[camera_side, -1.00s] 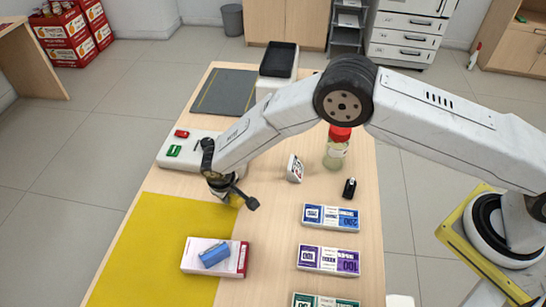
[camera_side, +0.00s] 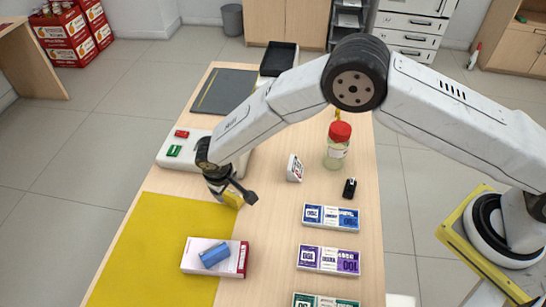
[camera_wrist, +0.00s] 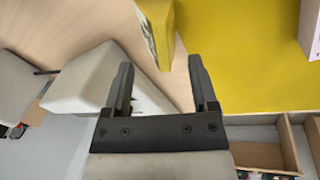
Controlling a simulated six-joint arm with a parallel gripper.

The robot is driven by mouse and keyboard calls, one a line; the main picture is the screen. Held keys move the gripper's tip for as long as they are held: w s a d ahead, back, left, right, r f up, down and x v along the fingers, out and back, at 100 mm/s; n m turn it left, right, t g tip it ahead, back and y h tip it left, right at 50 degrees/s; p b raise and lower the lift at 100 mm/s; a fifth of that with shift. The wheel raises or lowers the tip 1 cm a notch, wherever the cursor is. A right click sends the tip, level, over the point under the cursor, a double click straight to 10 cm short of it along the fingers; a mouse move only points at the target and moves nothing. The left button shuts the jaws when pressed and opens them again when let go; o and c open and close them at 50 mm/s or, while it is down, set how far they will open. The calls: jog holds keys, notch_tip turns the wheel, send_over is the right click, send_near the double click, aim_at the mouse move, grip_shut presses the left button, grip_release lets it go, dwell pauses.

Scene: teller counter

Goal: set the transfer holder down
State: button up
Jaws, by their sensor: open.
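A small yellow block-like piece (camera_side: 232,200), which I take to be the transfer holder, is on the counter at the upper right corner of the yellow mat. The wrist view shows it as a yellow block (camera_wrist: 160,30) with a pale printed face, just ahead of the fingertips. My gripper (camera_side: 236,192) points down over it, partly hiding it in the side view. In the wrist view my gripper (camera_wrist: 163,78) has its two fingers apart with nothing clamped between them.
The yellow mat (camera_side: 160,240) holds a white and red box (camera_side: 238,262) with a blue bundle (camera_side: 214,255) on top. A white device (camera_side: 170,158) with red and green parts is behind. Banded note packs (camera_side: 331,217), a stamp (camera_side: 349,188) and a red-capped bottle (camera_side: 337,152) stand right.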

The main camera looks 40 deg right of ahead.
jog(key=v, duration=0.8)
jog(key=shift+r, duration=0.2)
dwell(0.3)
jog(key=s+d+r+m+y, duration=0.1)
jog(key=s+d+r, duration=0.3)
jog(key=d, duration=0.5)
jog(key=s+d+r+m, duration=0.1)
jog(key=d+r, duration=0.4)
jog(key=d, duration=0.4)
jog(key=s+d+r+m, duration=0.2)
jog(key=s+d, duration=0.9)
jog(key=s, duration=0.3)
jog(key=shift+d+r+m+t+y, duration=0.15)
jog(key=shift+r+m+t+y, duration=0.15)
jog(key=shift+t+y, duration=0.1)
